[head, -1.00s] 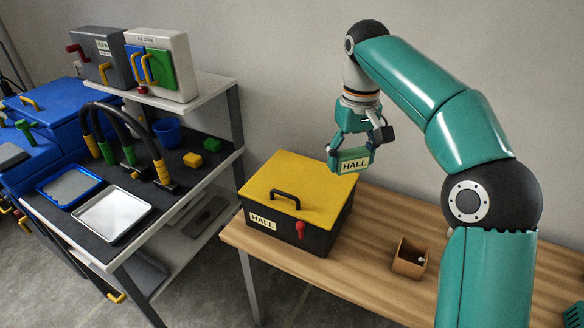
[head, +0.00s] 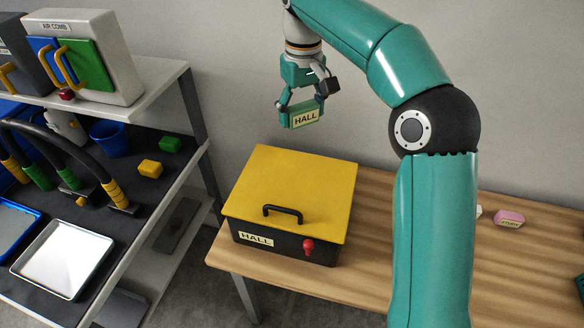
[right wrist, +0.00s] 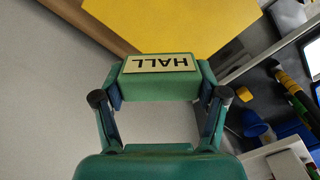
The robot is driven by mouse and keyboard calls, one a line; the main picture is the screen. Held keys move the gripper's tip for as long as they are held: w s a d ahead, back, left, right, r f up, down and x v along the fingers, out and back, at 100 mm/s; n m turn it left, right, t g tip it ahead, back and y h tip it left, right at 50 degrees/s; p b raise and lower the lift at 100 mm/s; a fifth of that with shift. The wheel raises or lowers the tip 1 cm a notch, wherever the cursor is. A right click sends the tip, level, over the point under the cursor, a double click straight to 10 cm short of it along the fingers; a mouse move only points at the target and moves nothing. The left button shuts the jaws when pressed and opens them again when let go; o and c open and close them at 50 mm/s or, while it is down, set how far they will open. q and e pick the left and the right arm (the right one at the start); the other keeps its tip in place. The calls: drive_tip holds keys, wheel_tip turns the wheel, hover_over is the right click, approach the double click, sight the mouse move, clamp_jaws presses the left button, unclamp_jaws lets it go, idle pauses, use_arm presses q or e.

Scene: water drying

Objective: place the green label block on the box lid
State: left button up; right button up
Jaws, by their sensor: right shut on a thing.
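The green label block (head: 300,114) carries a pale plate reading HALL. My right gripper (head: 301,107) is shut on it and holds it in the air, above and behind the back right part of the box lid in the head view. In the right wrist view the block (right wrist: 160,88) sits between the two fingers, with the yellow lid beyond it. The box lid (head: 310,185) is yellow, flat and closed, with a black handle near its front edge. The dark box (head: 285,247) below has a HALL label and a red latch on its front. My left gripper is not in view.
The box stands on a wooden table (head: 360,270) near its left end. A pink block (head: 509,218) lies on the table to the right, past my arm. A shelf unit at left holds a silver tray (head: 62,262), a yellow block (head: 150,169) and a green block (head: 170,144).

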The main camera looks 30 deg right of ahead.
drive_tip(key=b, duration=0.2)
hover_over(297, 176)
wheel_tip(297, 176, down, 12)
drive_tip(key=shift+d+r, duration=0.1)
drive_tip(key=shift+f, duration=2.45)
drive_tip(key=shift+f, duration=0.15)
drive_tip(key=o, duration=0.9)
drive_tip(key=shift+o, duration=0.2)
wheel_tip(297, 176, up, 12)
drive_tip(key=p, duration=0.1)
drive_tip(key=shift+w, duration=0.1)
